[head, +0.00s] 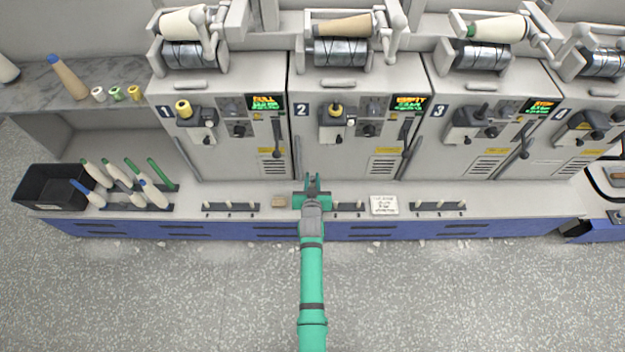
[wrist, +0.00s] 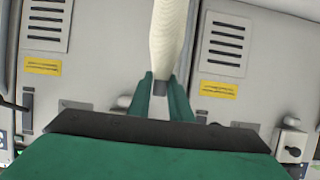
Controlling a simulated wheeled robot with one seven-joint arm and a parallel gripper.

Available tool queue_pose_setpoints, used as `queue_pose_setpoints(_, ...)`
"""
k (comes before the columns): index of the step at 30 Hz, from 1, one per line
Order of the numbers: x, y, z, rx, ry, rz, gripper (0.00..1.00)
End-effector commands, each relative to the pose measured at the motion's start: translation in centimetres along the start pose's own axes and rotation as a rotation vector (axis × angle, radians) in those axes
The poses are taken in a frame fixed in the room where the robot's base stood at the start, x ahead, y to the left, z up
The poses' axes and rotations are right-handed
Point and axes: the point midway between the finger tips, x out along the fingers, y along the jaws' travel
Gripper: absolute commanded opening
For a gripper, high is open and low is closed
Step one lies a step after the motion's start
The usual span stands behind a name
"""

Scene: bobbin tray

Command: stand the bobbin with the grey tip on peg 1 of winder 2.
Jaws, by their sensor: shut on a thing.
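In the wrist view, a cream bobbin (wrist: 171,35) shows its grey tip (wrist: 160,88) between the green fingers of my gripper (wrist: 161,98). My gripper is shut on this tip end. The wrist view is upside down against the head view, so the bobbin hangs down, about upright. Its far end is out of frame. In the head view, my gripper (head: 312,185) is in front of winder 2 (head: 340,145), over the left part of its peg rail (head: 348,213). Two pegs show right of my gripper; the left part of the rail and the bobbin are hidden there.
Peg rails stand before winder 1 (head: 230,212) and winder 3 (head: 440,212); their pegs look bare. A brown block (head: 279,202) lies left of my gripper, a white card (head: 384,205) to the right. Several bobbins (head: 125,180) stand near a black bin (head: 50,190) at left.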

Motion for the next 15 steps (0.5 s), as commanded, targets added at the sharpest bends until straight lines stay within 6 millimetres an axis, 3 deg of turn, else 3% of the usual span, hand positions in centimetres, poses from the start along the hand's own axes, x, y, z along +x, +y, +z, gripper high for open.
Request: queue_pose_setpoints(15,-0.34,-0.01,-0.8,0.0,0.0,0.0,0.0)
